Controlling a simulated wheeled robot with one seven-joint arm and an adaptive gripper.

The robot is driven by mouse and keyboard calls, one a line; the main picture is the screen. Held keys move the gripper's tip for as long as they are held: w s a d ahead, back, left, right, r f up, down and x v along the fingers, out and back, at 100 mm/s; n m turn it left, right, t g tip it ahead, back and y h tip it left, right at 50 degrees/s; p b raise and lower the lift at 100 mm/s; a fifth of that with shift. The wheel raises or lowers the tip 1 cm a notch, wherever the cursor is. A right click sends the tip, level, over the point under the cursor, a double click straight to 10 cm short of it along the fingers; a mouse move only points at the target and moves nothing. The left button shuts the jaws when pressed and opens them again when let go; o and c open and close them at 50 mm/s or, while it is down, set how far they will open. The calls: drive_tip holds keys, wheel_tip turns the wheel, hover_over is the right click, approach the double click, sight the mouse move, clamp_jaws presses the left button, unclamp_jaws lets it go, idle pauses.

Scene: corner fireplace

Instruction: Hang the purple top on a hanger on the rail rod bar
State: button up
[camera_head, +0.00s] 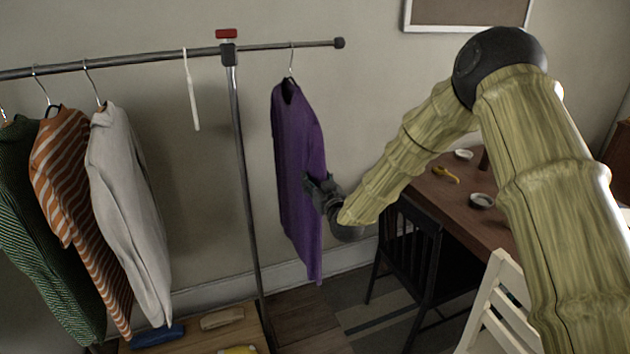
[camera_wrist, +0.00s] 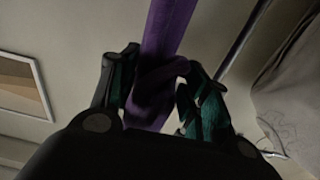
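The purple top (camera_head: 298,165) hangs upright from a hanger (camera_head: 290,68) at the right end of the rail rod (camera_head: 275,45). The hanger's hook appears to be over the rod. My gripper (camera_head: 318,190) is at the top's right edge, about halfway down. In the wrist view, the fingers of my gripper (camera_wrist: 160,78) stand on both sides of the purple cloth (camera_wrist: 166,30). The cloth bunches and fills the gap between the fingertips, so the gripper looks shut on it. The far side of the grip is hidden in the head view.
A white hanging stick (camera_head: 191,90), a grey top (camera_head: 128,205), an orange striped top (camera_head: 75,190) and a green top (camera_head: 40,230) hang left of the post (camera_head: 240,160). A black chair (camera_head: 405,250) and a brown table (camera_head: 450,205) stand at the right.

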drive_tip(key=shift+o, duration=1)
drive_tip(key=shift+s, duration=0.1)
drive_tip(key=v, duration=1.1)
drive_tip(key=s+d+f+m+g+h, duration=0.1)
drive_tip(key=s+d+f+g, duration=0.15)
drive_tip(key=s+f, duration=0.65)
drive_tip(key=s+d+f+g+h, duration=0.1)
drive_tip(key=s+f+g, duration=0.4)
drive_tip(key=f, duration=0.6)
drive_tip(key=s+d+f+m+g+h, duration=0.1)
drive_tip(key=s+d+f+g, duration=0.1)
drive_tip(key=s+f, duration=0.75)
drive_tip(key=s+d+f+g, duration=0.2)
drive_tip(key=s+f, duration=0.1)
drive_tip(key=s, duration=0.6)
drive_tip(key=s+d+f+m+g+h, duration=0.1)
drive_tip(key=s+d+f+g, duration=0.2)
drive_tip(key=s, duration=0.7)
drive_tip(key=s+d+f+g+h, duration=0.1)
drive_tip(key=s+d+f+g, duration=0.1)
drive_tip(key=s, duration=0.8)
drive_tip(key=shift+d+f+m+g, duration=0.4)
drive_tip(key=shift+f+g, duration=0.15)
drive_tip(key=shift+f, duration=0.35)
